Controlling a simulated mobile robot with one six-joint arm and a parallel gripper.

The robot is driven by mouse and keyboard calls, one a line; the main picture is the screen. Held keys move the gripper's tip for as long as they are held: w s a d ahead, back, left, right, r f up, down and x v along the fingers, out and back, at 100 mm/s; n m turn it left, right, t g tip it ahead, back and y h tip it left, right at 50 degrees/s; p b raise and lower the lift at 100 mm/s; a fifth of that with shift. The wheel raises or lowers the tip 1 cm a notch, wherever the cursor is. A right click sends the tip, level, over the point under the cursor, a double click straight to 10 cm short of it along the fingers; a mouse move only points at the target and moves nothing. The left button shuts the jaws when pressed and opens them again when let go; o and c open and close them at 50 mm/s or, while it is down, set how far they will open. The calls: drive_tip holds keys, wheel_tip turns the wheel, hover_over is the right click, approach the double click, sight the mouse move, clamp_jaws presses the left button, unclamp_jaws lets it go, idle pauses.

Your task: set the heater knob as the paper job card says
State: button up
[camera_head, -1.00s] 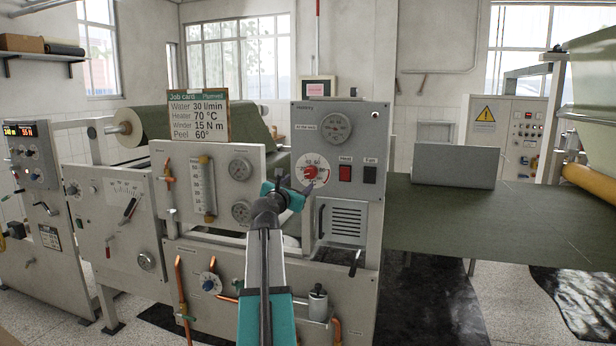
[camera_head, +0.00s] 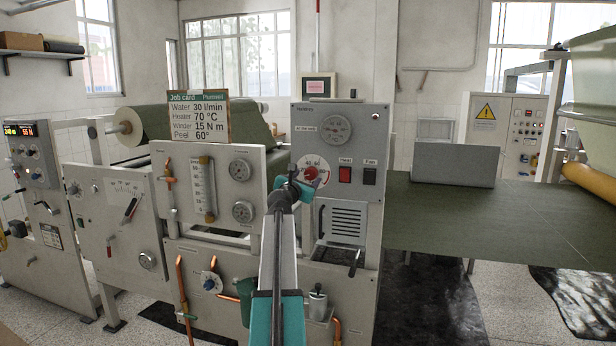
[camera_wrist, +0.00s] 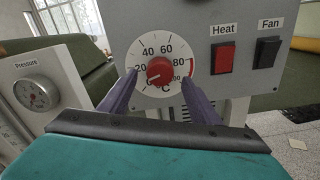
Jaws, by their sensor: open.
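The job card (camera_head: 183,122) stands on top of the left panel and reads Water 30 l/min, Heater 70 °C, Winder 15 N m, Peel 60°. The red heater knob (camera_head: 310,173) sits on a white round dial on the grey heater box. The wrist view shows the knob (camera_wrist: 160,71) from close up, with dial numbers including 20, 40, 60, 80 and °C. I cannot surely read where it points. My gripper (camera_head: 299,184) is just in front of the dial, open. Its two purple fingers flank the knob in the wrist view, with no clear contact.
The red Heat switch (camera_wrist: 223,58) and black Fan switch (camera_wrist: 267,52) are right of the dial. A round gauge (camera_head: 335,129) is above it. A Pressure gauge (camera_wrist: 37,94) is on the panel to the left. A vent (camera_head: 347,221) and handle are below.

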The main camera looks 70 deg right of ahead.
sight(310, 176)
drive_tip(key=shift+w+d+p, duration=0.1)
drive_tip(key=shift+d+p, duration=0.25)
drive_tip(key=shift+d, duration=1.4)
